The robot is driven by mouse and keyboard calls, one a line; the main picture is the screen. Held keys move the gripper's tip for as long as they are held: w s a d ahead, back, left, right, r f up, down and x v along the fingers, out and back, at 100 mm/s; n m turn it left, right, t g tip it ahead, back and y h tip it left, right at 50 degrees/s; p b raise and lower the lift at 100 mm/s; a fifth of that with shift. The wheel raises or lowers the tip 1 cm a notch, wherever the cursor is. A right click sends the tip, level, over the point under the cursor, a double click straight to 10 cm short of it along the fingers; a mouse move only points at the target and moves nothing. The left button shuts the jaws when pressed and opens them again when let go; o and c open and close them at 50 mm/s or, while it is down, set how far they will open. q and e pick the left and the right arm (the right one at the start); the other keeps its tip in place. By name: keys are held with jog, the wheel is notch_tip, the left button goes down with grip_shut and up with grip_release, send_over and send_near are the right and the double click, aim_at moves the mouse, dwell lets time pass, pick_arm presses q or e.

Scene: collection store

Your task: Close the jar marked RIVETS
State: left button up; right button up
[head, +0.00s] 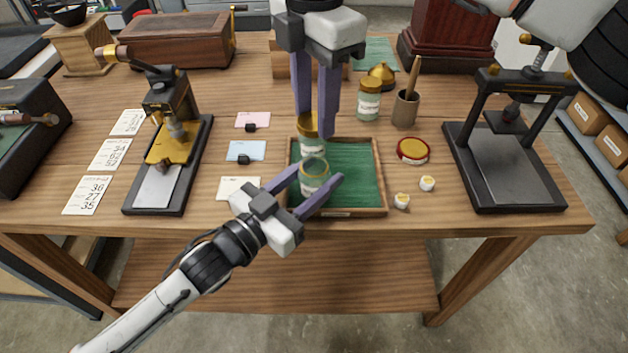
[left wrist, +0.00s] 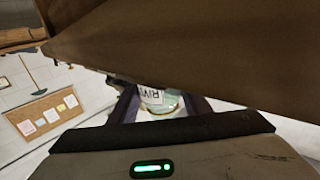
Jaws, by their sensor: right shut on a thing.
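The green glass jar marked RIVETS (head: 314,187) stands open-topped at the front of a green-lined tray (head: 382,195). In the left wrist view its label (left wrist: 152,96) reads "RIV", the rest cut off. My left gripper (head: 319,174) is open, its fingers spread on either side of this jar. Behind it, a second glass jar (head: 313,149) shows below a gold lid (head: 308,127). My right gripper (head: 316,113) points down from above, shut on that gold lid. Whether the lid sits on the rear jar is hard to tell.
A labelled jar with a gold lid (head: 369,100) and a brush cup (head: 405,108) stand behind the tray. Two small white-and-yellow pieces (head: 427,183) lie at front right. Presses stand left (head: 168,165) and right (head: 505,165). Cards (head: 245,151) lie left of the tray.

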pick_arm(q)
jog(key=c, duration=0.6)
pick_arm(e)
jog(key=shift+f, duration=2.5)
jog(key=shift+f, duration=0.9)
pick_arm(q)
grip_shut()
pick_arm(e)
jog(key=shift+f, duration=0.6)
